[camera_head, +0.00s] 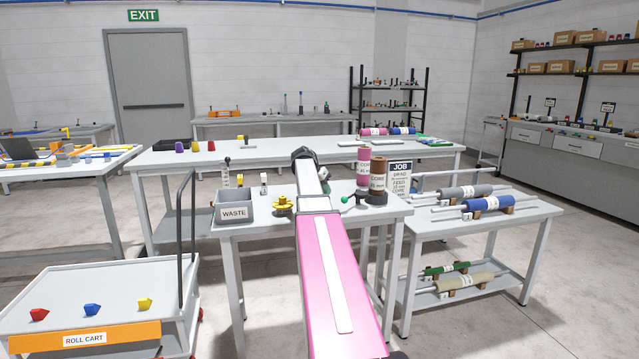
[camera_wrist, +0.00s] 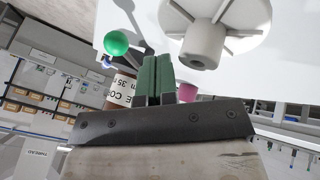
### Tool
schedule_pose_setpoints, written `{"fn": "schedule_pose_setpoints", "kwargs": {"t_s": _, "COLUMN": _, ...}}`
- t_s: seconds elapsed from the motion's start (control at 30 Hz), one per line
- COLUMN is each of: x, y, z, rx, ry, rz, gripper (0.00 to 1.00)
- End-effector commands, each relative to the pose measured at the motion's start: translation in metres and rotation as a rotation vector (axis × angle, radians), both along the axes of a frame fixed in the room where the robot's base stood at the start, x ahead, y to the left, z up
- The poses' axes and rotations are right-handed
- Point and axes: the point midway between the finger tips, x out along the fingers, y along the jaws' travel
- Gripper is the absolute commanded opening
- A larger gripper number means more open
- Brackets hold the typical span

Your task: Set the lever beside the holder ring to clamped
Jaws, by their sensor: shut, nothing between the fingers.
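The lever shows as a green ball knob (camera_head: 345,199) on the near table, left of the cores' dark bases. The same green knob (camera_wrist: 116,43) is at upper left in the wrist view, with a small part of its stem below it. A grey spoked hub (camera_wrist: 205,45) is at the upper right there; I cannot tell whether it is the holder ring. My gripper (camera_wrist: 158,58) has its green fingers shut together and empty. In the picture its tips lie between knob and hub, apparently touching neither. My arm hides part of the table in the head view.
A brown core (camera_head: 377,174) and a pink core (camera_head: 364,168) stand upright just right of the knob. A yellow spoked part (camera_head: 282,205) and a grey WASTE bin (camera_head: 235,207) are on the left. A JOB sign (camera_head: 399,176) stands behind right.

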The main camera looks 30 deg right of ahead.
Motion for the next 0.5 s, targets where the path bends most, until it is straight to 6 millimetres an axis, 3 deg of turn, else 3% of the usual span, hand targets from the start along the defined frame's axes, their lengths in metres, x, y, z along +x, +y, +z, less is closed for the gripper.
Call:
{"fn": "schedule_pose_setpoints", "kwargs": {"t_s": 0.07, "x": -0.005, "y": -0.008, "z": -0.010, "rx": 0.001, "ry": 0.000, "rz": -0.001, "gripper": 0.00}}
{"fn": "schedule_pose_setpoints", "kwargs": {"t_s": 0.23, "x": -0.024, "y": -0.021, "z": -0.013, "rx": 0.000, "ry": 0.000, "rz": 0.000, "gripper": 0.00}}
{"fn": "schedule_pose_setpoints", "kwargs": {"t_s": 0.5, "x": -0.032, "y": -0.028, "z": -0.015, "rx": -0.001, "ry": 0.000, "rz": 0.000, "gripper": 0.00}}
